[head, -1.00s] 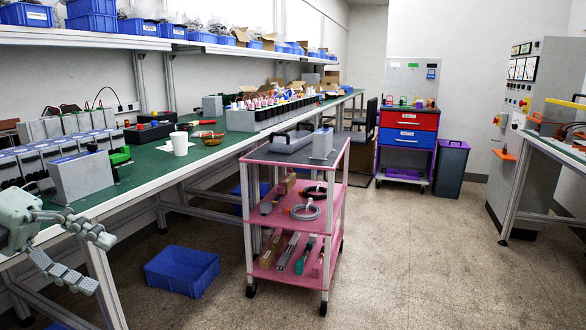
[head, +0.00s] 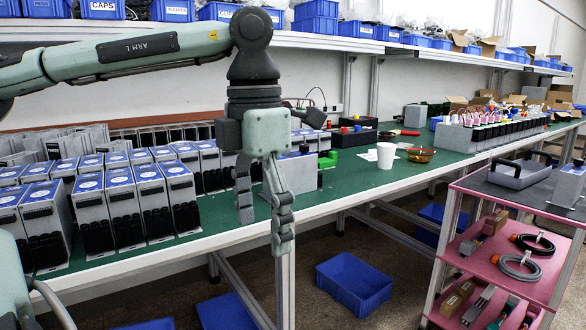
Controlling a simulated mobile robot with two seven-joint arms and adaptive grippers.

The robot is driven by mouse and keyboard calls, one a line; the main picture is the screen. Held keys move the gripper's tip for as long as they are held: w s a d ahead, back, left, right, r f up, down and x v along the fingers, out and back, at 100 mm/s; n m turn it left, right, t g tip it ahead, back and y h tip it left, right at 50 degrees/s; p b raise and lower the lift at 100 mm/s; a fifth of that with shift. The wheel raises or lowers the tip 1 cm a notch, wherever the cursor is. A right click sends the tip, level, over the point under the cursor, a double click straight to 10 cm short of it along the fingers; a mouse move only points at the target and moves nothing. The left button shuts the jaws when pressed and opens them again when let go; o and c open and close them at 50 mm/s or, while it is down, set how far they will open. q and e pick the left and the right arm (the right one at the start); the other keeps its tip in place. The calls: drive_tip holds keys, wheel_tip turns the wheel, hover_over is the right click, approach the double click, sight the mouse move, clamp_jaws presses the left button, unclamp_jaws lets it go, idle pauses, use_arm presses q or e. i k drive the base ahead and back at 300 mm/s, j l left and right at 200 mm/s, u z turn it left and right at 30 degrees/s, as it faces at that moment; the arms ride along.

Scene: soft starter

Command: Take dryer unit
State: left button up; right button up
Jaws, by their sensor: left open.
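Several grey box units with blue label tops and black terminal fronts stand in rows at the left of the green bench in the head view; one front unit (head: 153,195) faces me. I cannot read which of them is the dryer unit. A lone grey box (head: 300,172) stands to their right, partly hidden behind my left gripper (head: 264,215). My left gripper is open and empty, its fingers pointing down at the bench's front edge, in front of that box. I cannot tell whether it touches anything. My right gripper is not in view.
A white cup (head: 386,155) and an amber bowl (head: 421,155) stand on the bench (head: 345,178). A blue crate (head: 354,283) lies on the floor. A shelf with blue bins runs above.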

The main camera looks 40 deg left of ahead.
sight(302, 175)
drive_tip(key=i+j, duration=0.55)
drive_tip(key=j, duration=0.2)
drive_tip(key=i+j, duration=0.6)
drive_tip(key=j, duration=0.1)
